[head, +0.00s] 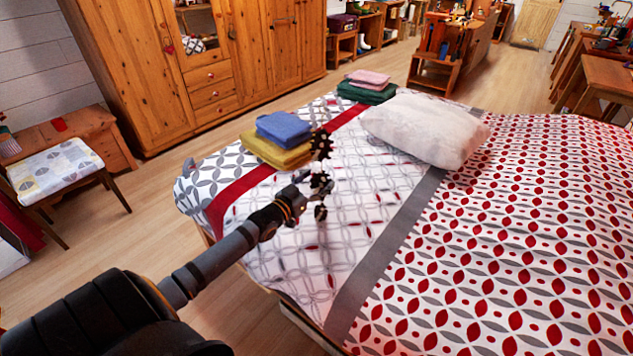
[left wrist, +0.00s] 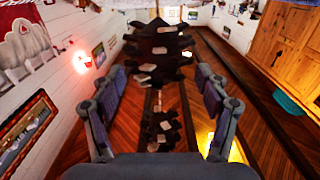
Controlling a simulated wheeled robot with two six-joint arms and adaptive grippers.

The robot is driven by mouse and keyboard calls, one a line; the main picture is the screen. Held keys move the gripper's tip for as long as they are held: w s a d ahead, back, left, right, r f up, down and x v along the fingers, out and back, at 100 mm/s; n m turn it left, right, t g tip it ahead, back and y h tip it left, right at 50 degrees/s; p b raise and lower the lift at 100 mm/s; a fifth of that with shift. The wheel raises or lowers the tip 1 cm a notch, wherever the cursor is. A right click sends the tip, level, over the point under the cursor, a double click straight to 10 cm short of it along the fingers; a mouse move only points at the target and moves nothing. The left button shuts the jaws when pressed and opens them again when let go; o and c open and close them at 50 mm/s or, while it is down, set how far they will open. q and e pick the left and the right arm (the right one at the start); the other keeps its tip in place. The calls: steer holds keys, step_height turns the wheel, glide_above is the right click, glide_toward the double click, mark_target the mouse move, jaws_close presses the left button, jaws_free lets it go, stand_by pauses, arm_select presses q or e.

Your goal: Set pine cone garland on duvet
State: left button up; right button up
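The pine cone garland (head: 321,146) is a dark upright string of spiky cones in the head view. My left gripper (head: 314,186) holds it at a middle cone, with one cone above and one below. The patterned duvet (head: 500,240) covers the bed, with red and grey leaf shapes on white. The garland appears above the bed's pale ring-patterned part. My right gripper is not in view.
A white pillow (head: 425,128) lies beyond the garland. A blue folded cloth (head: 284,129) on a yellow one (head: 272,150) is close behind my gripper. Pink and green folded cloths (head: 368,91) lie at the far bed edge. The near duvet is bare.

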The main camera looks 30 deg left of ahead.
arm_select(q)
steer(key=shift+r, duration=0.15)
steer(key=s+p, duration=0.2)
steer(key=s+r+p, duration=0.1)
steer(key=s+p, duration=0.1)
steer(key=p, duration=0.1)
steer(key=shift+a, duration=0.15)
steer(key=p, duration=0.4)
glide_toward(315, 179)
steer(key=s, duration=0.2)
steer(key=shift+w+f, duration=0.25)
steer(key=shift+f, duration=0.15)
